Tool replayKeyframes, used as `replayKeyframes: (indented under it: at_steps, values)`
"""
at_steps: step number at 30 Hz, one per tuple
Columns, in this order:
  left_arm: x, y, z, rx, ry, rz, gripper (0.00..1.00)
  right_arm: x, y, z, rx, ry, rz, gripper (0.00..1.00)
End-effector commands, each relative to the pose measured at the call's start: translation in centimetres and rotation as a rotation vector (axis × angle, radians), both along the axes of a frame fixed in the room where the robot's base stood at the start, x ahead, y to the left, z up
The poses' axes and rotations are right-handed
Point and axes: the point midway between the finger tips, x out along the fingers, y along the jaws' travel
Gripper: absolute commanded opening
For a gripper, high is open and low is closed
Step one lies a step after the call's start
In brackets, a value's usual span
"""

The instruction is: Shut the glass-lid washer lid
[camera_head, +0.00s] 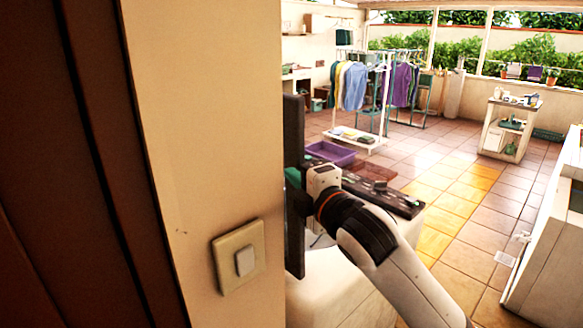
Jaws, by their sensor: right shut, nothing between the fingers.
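The washer (340,290) is a pale top-loading body just right of the wall edge, partly hidden by the wall and my right arm. A dark strip with knobs (405,205), which looks like its control panel, runs along its far side. A dark upright panel (294,130), seen nearly edge-on beside the wall, looks like the glass lid standing raised. My right gripper (298,190) is shut and empty, close against this panel; its fingertips are hard to make out, and I cannot tell whether they touch it. My left gripper is out of view.
A wall with a light switch (239,257) blocks the left half. A purple basin (331,153) stands on the floor behind the washer, near a clothes rack (383,100). A trolley (508,128) and a white counter (548,235) are at right. The tiled floor between is clear.

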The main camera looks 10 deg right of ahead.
Motion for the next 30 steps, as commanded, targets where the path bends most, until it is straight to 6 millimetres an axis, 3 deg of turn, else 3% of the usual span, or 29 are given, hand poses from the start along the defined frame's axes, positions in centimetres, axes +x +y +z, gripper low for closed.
replayKeyframes:
  at_steps: [6, 20, 26, 30]
  values:
    - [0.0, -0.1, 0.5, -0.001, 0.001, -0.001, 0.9, 1.5, 0.6, 0.0, 0.0, 0.0, 0.0, 0.0]
    - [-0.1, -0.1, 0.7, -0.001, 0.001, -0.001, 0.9, 1.8, 0.4, 0.1, 0.006, 0.004, -0.001, 0.0]
    - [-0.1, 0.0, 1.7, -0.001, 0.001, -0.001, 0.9, 2.8, -1.1, 0.5, 0.052, 0.038, -0.004, 0.0]
    - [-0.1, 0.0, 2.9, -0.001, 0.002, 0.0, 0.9, 4.3, -3.2, 0.6, 0.116, 0.089, -0.008, 0.0]
